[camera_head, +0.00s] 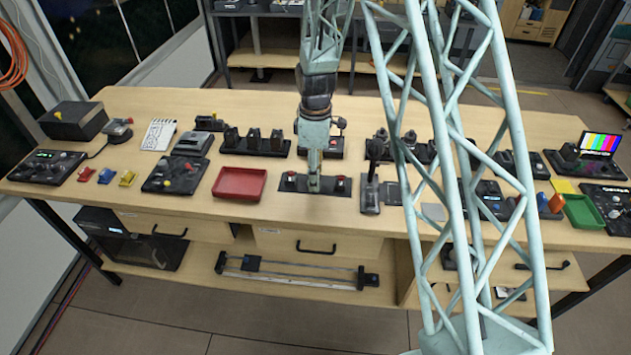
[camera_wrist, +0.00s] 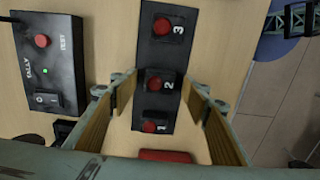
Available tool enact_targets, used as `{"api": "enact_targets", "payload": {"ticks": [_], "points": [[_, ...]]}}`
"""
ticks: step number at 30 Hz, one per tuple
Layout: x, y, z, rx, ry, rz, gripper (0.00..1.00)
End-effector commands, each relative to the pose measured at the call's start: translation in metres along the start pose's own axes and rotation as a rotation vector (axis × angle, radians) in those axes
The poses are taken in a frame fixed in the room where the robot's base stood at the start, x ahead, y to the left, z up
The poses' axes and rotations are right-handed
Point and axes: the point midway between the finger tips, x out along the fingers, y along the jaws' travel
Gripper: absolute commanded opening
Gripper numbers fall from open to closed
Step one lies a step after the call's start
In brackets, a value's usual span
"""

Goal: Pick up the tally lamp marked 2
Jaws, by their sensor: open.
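A dark strip (camera_wrist: 155,53) carries three red lamps in the wrist view, marked 3, 2 and 1 from top to bottom. The tally lamp marked 2 (camera_wrist: 155,84) is the middle one and sits in the strip. Lamp 3 (camera_wrist: 162,26) is above it and lamp 1 (camera_wrist: 149,127) below it. My gripper (camera_wrist: 160,93) is open, its two fingers on either side of the strip around lamp 2, with nothing held. In the head view my gripper (camera_head: 313,184) is over the middle of the strip (camera_head: 290,187) and hides lamp 2.
A black tally box (camera_wrist: 46,65) with a red button and a rocker switch lies left in the wrist view. A red tray (camera_head: 239,183) is left of the strip in the head view. Several devices crowd the bench, and its front edge (camera_head: 320,222) is close.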

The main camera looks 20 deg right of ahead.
Motion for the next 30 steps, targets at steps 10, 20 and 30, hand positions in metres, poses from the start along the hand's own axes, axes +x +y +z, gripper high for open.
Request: {"api": "enact_targets", "payload": {"ticks": [10,20,30], "points": [[0.0051,0.0003,-0.0002,0.0,0.0,0.001,0.43],[0.005,0.0004,-0.0002,0.0,0.0,0.001,0.43],[0.005,0.0004,-0.0002,0.0,0.0,0.001,0.16]]}}
